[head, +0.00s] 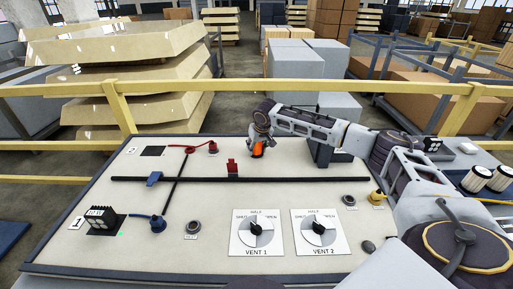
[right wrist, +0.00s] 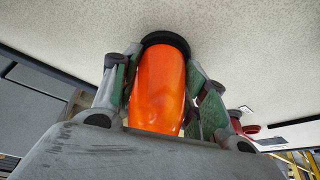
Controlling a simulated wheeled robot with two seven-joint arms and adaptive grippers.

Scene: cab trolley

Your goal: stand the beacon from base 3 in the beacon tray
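An orange beacon (head: 257,150) with a black base ring is at the far middle of the pale panel. My right gripper (head: 260,140) points down at it from above. In the right wrist view the beacon (right wrist: 158,92) lies between the two green-padded fingers (right wrist: 160,100), which appear closed against its sides. Whether its black base touches the panel is unclear. I cannot pick out the beacon tray or base 3 with certainty. My left gripper is not in view.
A yellow rail (head: 60,90) runs behind. White-topped cylinders (head: 476,178) stand at right.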

